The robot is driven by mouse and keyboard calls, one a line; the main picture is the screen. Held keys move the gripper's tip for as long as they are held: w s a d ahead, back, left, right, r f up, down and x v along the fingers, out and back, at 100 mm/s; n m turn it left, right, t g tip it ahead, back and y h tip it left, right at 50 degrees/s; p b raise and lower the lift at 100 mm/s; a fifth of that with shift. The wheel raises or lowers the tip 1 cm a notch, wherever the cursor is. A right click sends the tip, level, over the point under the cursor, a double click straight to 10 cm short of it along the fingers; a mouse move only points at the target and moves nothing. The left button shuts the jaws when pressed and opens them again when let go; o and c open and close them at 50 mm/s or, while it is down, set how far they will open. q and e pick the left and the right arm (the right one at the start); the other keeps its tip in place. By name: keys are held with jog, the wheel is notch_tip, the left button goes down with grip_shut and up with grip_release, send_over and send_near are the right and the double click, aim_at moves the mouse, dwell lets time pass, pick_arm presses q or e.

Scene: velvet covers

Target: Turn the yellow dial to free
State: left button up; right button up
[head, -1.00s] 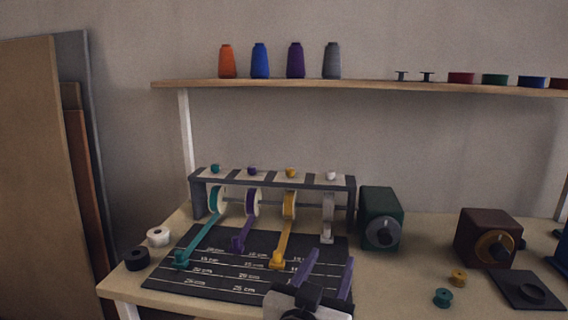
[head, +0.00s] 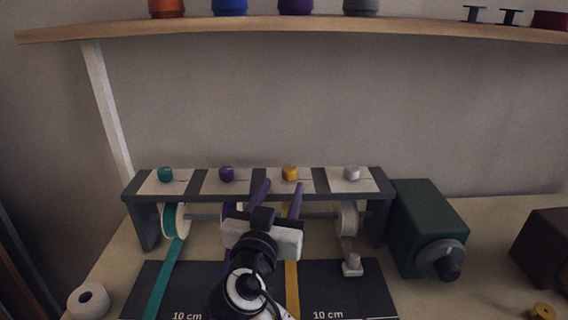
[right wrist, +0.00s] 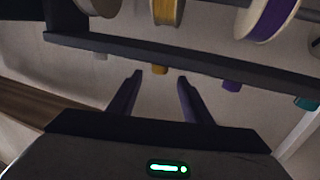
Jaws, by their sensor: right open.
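The yellow dial (head: 290,173) sits on a pale panel on top of the dark ribbon rack (head: 256,205), third from the left. Its setting is too small to read. My right gripper (head: 281,186) is open and empty, its two purple fingers pointing at the rack in front of the yellow dial. In the right wrist view the yellow dial (right wrist: 159,69) shows just beyond and between the open fingertips (right wrist: 160,78), apart from both. The yellow ribbon (head: 292,285) runs down below the rack, partly hidden by my right arm. My left gripper is not in view.
A teal dial (head: 166,174), a purple dial (head: 226,173) and a white dial (head: 352,173) share the rack top. A green box (head: 428,225) with a grey knob stands close at the right. A shelf (head: 300,27) with spools is above; the space between is clear.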

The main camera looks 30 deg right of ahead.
aim_at(288, 175)
jog(key=p+x, duration=0.1)
jog(key=x, duration=0.7)
jog(key=shift+d, duration=0.15)
jog(key=c, duration=1.1)
